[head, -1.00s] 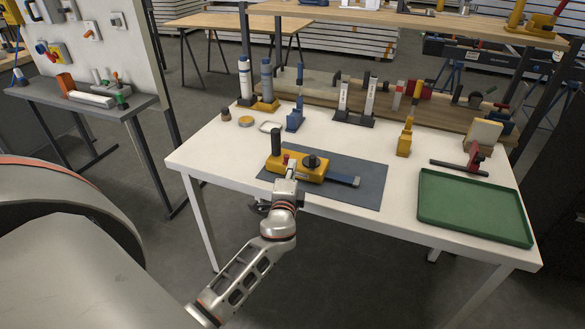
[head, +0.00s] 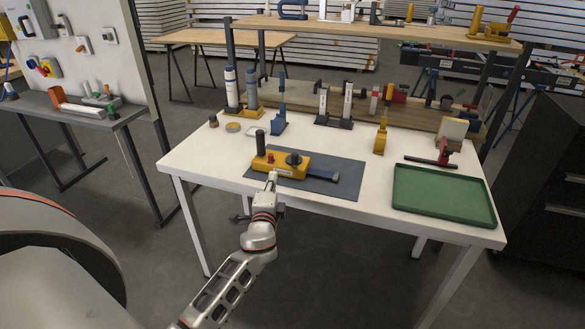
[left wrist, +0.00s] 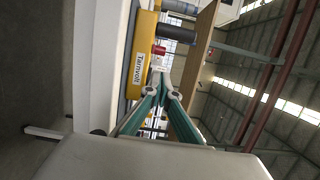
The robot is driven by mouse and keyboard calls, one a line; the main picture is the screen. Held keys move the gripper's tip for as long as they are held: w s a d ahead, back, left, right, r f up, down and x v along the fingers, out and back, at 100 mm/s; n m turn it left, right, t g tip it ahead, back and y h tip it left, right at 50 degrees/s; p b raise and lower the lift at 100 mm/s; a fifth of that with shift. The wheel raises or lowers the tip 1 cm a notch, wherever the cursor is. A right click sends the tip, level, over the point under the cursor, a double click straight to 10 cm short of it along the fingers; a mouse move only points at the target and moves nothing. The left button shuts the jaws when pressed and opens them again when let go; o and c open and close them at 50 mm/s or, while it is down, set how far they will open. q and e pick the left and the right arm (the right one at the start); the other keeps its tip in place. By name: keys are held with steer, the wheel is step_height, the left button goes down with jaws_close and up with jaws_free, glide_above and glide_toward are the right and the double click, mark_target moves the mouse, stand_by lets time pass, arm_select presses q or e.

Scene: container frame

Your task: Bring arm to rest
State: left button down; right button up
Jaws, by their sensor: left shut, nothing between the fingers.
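My left gripper (head: 272,177) is shut and empty at the table's front edge, just in front of the yellow device. My right gripper is not in view.
The white table (head: 210,165) also bears a green tray (head: 440,195) at the right, a red clamp-like tool (head: 440,156) behind it, and several upright tools at the back. A grey side shelf (head: 85,115) stands at the left. The floor in front of the table is clear.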

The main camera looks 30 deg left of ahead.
arm_select(q)
steer(key=s+d+f+n+g+h, duration=0.1)
steer(key=s+d+f+n+h, duration=0.15)
steer(key=s+d+f, duration=0.45)
steer(key=s+d+f+n+g+h, duration=0.1)
steer(key=s+d+f+g+h, duration=0.1)
steer(key=s+d+f+h, duration=0.5)
steer(key=s+d+f+n+g, duration=0.1)
steer(key=s+d+f+n, duration=0.1)
steer(key=s+d+f, duration=0.2)
steer(key=s+d+f+n+g+h, duration=0.1)
steer(key=s+d+f+n, duration=0.2)
steer(key=s+d, duration=0.3)
steer(key=s+f, duration=0.1)
steer(key=s, duration=0.4)
steer(key=shift+s+f, duration=0.15)
steer(key=shift+s, duration=0.15)
